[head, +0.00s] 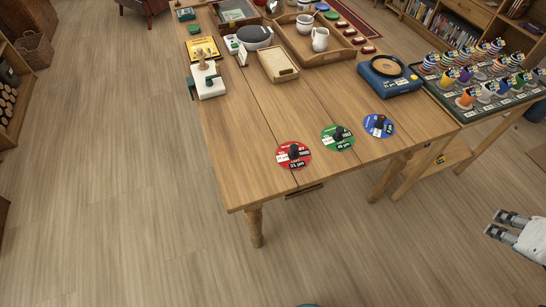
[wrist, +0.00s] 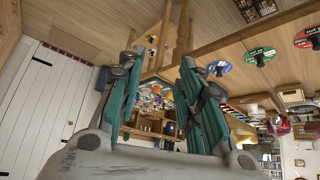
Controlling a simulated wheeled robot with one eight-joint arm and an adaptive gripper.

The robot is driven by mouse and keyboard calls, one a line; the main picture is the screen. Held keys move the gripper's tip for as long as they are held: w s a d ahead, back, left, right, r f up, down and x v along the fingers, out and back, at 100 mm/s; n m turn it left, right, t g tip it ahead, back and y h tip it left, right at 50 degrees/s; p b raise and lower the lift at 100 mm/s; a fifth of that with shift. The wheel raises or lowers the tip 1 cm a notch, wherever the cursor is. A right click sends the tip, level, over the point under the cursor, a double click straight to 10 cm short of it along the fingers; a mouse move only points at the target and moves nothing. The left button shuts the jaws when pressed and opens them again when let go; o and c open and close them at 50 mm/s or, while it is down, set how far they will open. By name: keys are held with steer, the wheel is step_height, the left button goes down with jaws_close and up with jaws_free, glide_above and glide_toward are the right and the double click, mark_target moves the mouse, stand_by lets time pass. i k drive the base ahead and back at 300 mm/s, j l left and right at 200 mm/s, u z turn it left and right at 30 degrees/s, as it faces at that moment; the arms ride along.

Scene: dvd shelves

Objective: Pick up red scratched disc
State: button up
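The red disc (head: 294,155), with a dark knob at its middle and black and white labels, lies flat near the front edge of the wooden table (head: 262,178). It also shows at the right edge of the wrist view (wrist: 308,38). A green disc (head: 338,138) and a blue disc (head: 379,126) lie in a row to its right. I cannot make out scratches. My gripper (head: 497,224) is at the right edge of the head view, well away from the table and discs. In the wrist view its teal fingers (wrist: 158,62) stand apart with nothing between them.
A blue device (head: 390,78) stands behind the blue disc. A wooden tray (head: 319,46) with cups is farther back. A stand of colourful cones (head: 488,77) adjoins the table's right side. Open floor (head: 380,245) lies between the table and my gripper.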

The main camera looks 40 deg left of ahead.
mark_target(291, 156)
steer(key=u, duration=1.55)
steer(key=i+l, duration=0.2)
steer(key=i+l+u, duration=0.25)
steer(key=l, duration=0.15)
steer(key=l+u, duration=0.25)
steer(key=l, duration=0.15)
steer(key=i+l+u, duration=0.25)
steer(key=l, duration=0.2)
steer(key=u, duration=1.3)
steer(key=j, duration=0.1)
steer(key=k, duration=0.05)
